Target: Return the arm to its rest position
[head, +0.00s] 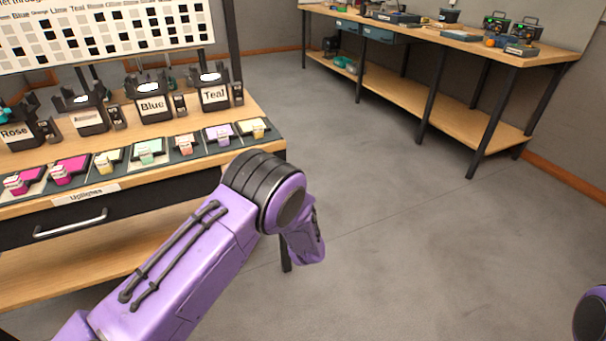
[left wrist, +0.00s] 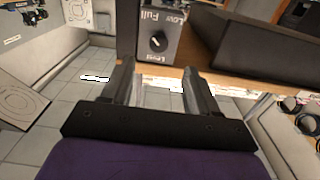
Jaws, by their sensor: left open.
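My left arm (head: 185,255) is purple and comes in from the lower left in the head view, bent at a dark-banded joint in front of the wooden bench. My left gripper (left wrist: 162,80) shows only in the left wrist view. Its two fingers are spread apart with nothing between them. Beyond them is a grey box (left wrist: 172,22) with a black knob (left wrist: 158,41) and the words Full and Level. In the head view the left gripper is out of sight. A piece of purple arm (head: 590,315) shows at the lower right edge; the right gripper is not in view.
A drawer handle (head: 70,224) sticks out below. A workbench (head: 440,45) stands at the back. Grey floor (head: 400,220) to the right is clear.

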